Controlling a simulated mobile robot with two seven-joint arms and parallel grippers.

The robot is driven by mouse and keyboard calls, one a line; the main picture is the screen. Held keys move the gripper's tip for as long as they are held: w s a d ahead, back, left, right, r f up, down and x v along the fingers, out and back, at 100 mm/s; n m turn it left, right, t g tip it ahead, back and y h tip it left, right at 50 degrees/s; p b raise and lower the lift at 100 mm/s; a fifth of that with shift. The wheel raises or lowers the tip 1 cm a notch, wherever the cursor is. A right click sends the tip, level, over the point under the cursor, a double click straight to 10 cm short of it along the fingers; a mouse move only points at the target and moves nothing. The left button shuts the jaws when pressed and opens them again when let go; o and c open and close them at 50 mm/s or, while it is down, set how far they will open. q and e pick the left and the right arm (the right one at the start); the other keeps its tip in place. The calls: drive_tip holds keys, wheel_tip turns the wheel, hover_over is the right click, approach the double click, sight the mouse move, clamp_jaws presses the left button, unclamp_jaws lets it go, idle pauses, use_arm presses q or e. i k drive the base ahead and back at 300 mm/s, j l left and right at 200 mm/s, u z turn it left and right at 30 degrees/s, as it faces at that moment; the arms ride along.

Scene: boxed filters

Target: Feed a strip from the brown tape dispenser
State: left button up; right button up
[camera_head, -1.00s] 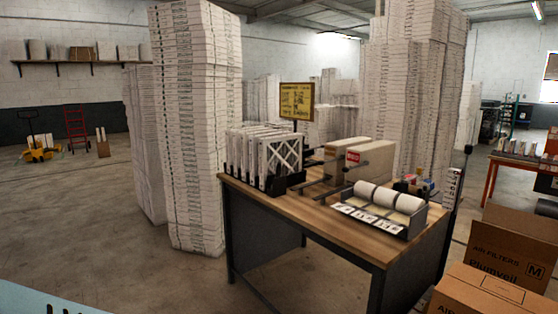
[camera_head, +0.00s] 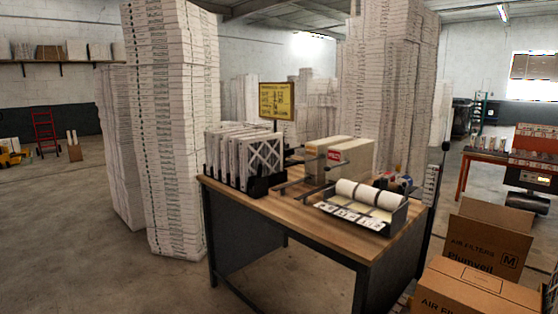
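No brown tape dispenser can be made out for certain. An orange and black machine (camera_head: 532,172) with a lit panel and a dark roller is at the right edge, by the red-legged table, and may be it. On the wooden workbench (camera_head: 300,225) is a dark tray with white label rolls (camera_head: 370,194). Beige boxy units (camera_head: 340,156) with black rails stand behind it. Neither of my grippers is in view.
Framed filters (camera_head: 243,160) stand in a black rack on the bench's left. Tall stacks of white boxes (camera_head: 172,130) rise behind.

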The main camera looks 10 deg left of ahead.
sight(301, 162)
drive_tip(key=i+j+z, duration=0.15)
drive_tip(key=i, duration=0.35)
drive_tip(key=i+j+z, duration=0.2)
drive_tip(key=i, duration=0.3)
drive_tip(key=i+j+z, duration=0.15)
drive_tip(key=i, duration=0.35)
drive_tip(key=i+j+z, duration=0.15)
drive_tip(key=i+j, duration=0.25)
